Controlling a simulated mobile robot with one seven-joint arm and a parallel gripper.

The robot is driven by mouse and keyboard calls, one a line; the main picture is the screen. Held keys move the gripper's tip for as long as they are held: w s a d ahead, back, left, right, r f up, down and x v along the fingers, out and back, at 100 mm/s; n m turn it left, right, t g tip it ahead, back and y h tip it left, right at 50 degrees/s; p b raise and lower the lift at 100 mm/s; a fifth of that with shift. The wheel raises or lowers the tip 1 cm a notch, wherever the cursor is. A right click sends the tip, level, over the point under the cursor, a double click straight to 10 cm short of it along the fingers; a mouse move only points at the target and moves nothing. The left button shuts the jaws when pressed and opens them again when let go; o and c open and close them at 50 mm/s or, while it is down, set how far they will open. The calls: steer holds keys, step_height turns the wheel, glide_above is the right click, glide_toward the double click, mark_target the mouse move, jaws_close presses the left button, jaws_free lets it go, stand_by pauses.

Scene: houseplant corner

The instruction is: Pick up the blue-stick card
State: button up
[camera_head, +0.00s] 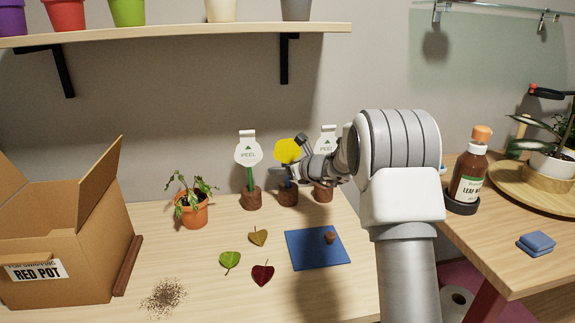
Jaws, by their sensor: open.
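The blue-stick card is a yellow, many-sided card (287,150) on a short blue stick. It stands upright in the middle brown holder (288,197), between two white cards marked PEEL. My gripper (299,157) reaches in from the right, with its fingers at the card's right side and lower edge. It is open; whether a finger touches the card or stick cannot be told. Part of the stick is hidden behind the fingers.
The left PEEL card (248,153) stands on a green stick, and the right PEEL card (325,140) is partly behind my gripper. A potted plant (193,210), leaves, a blue mat (316,260) and an open cardboard box (60,240) share the table. A shelf (180,34) hangs above.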

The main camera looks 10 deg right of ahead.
jaws_close()
steer(key=shift+r, duration=0.5)
step_height(320, 180, up, 7)
steer(key=p, duration=0.3)
steer(key=shift+p, duration=0.35)
steer(key=p, duration=0.6)
glide_toward(287, 143)
steer(key=shift+f+v, duration=0.25)
steer(key=shift+v, duration=2.8)
steer(key=shift+d, duration=0.15)
